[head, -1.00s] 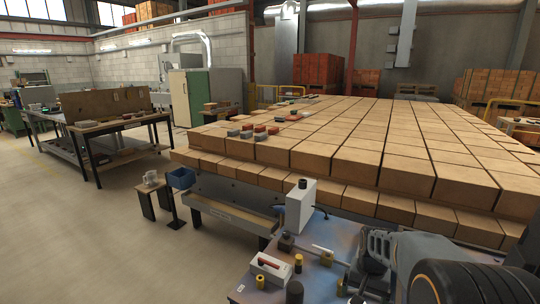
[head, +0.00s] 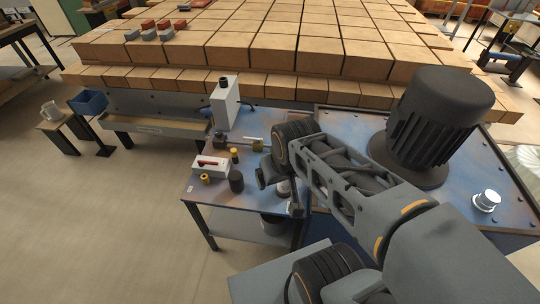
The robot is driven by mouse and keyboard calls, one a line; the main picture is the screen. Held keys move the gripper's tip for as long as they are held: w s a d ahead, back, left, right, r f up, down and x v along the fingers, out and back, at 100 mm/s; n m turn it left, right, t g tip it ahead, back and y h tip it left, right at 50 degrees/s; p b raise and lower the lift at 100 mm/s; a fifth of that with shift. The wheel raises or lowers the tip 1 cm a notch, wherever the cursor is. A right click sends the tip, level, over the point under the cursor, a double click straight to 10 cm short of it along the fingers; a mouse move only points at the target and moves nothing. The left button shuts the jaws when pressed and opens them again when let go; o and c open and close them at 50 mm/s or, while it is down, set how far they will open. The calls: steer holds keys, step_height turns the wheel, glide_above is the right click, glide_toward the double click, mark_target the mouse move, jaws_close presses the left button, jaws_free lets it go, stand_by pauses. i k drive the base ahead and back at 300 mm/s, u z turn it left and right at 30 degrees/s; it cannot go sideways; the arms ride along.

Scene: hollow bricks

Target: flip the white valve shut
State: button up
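A small brass valve (head: 257,145) sits at the right end of a short pipe on the blue-topped bench. A thin white lever (head: 252,138) lies level, roughly along the pipe. My gripper (head: 290,197) hangs at the end of my arm over the bench's right part, to the right of and nearer than the valve, apart from it. Its fingers are small, dark and partly hidden by my wrist, so I cannot tell their opening.
On the bench stand a tall white box (head: 224,102), a low white box with a red handle (head: 211,164), a dark cylinder (head: 236,181) and small yellow-brown pieces (head: 205,179). Stacked bricks (head: 330,50) fill the back. A large dark motor (head: 436,122) stands right.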

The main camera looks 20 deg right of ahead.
mark_target(258, 140)
steer(key=u, duration=1)
steer(key=k, duration=1.3)
steer(key=u, duration=1.15)
steer(key=i, duration=1.2)
steer(key=z, duration=0.9)
steer(key=i, duration=0.8)
steer(key=z, duration=1.35)
steer(key=i, duration=0.7)
